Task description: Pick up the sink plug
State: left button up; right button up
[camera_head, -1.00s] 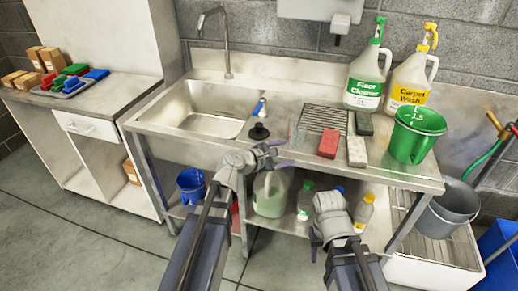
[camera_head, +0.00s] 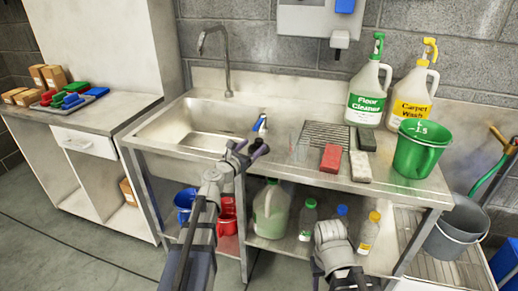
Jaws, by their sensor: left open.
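The sink plug (camera_head: 257,141) is a small black piece on the steel counter just right of the basin. Only a dark bit of it shows; my left gripper covers the rest. My left gripper (camera_head: 250,149) is open, with its dark fingers at the plug in the picture. I cannot tell whether they touch it. My right arm is low at the front, below the counter edge; its gripper (camera_head: 317,268) shows only in part, and its jaws cannot be made out.
A blue and white item (camera_head: 262,124) stands close behind the plug. The sink basin (camera_head: 190,130) is to the left. A wire rack (camera_head: 328,132), a red block (camera_head: 331,158), a pale block (camera_head: 360,167), a green bucket (camera_head: 420,150) and two spray jugs (camera_head: 368,95) occupy the right.

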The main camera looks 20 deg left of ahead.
aim_at(257, 143)
pick_arm(q)
jog(key=x, duration=0.5)
jog(key=shift+w+f, duration=0.1)
grip_shut()
dwell(0.5)
